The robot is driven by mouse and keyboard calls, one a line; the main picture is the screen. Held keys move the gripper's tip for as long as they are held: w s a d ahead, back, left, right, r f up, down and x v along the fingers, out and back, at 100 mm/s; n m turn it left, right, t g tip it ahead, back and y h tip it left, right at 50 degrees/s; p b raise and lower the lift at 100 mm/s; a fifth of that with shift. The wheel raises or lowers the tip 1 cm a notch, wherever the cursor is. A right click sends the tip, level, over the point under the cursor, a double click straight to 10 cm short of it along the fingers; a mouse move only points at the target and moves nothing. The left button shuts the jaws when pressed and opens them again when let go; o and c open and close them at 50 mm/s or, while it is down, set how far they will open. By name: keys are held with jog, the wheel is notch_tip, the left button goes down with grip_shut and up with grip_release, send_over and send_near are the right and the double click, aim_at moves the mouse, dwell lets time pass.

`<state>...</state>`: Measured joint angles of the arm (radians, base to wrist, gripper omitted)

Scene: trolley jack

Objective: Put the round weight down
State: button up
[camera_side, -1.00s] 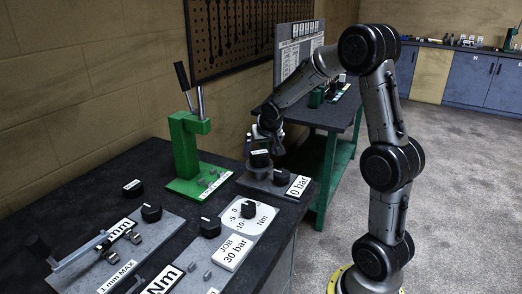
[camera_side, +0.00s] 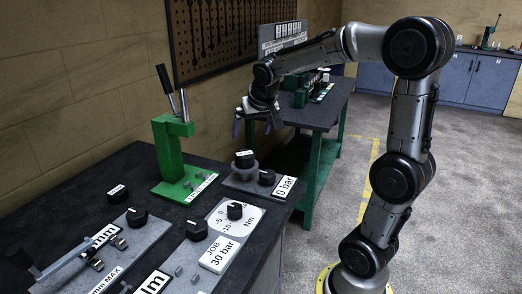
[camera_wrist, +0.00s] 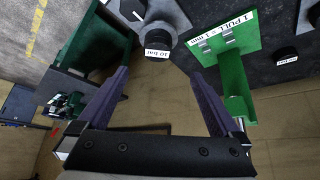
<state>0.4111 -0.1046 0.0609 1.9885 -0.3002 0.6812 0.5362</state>
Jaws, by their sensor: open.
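The round weight (camera_side: 244,158) is a short black cylinder with a white label. It sits upright on a grey round seat on a grey plate (camera_side: 238,184) at the bench's far right corner. In the wrist view the weight (camera_wrist: 158,42) shows its label, "10 bar". My gripper (camera_side: 257,123) is above the weight, open and empty, with clear space between them. In the wrist view the two purple-grey fingers of my gripper (camera_wrist: 160,73) are spread wide, with the weight beyond their tips.
A black knob (camera_side: 267,177) and a "0 bar" label (camera_side: 285,187) are beside the weight. A green lever press (camera_side: 168,150) stands to its left. A dial plate (camera_side: 235,216) lies nearer. A green-legged table (camera_side: 318,118) stands behind; space above the weight is free.

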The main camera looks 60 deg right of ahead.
jog(key=s+a+f+n+t+y, duration=0.1)
jog(key=s+a+f+n+y, duration=0.2)
jog(key=s+a+n, duration=0.5)
jog(key=s+a+y, duration=0.1)
jog(key=s+a, duration=0.9)
jog(key=a, duration=0.1)
jog(key=shift+a+f+n, duration=0.15)
jog(key=shift+a+n, duration=0.1)
jog(key=shift+n, duration=0.15)
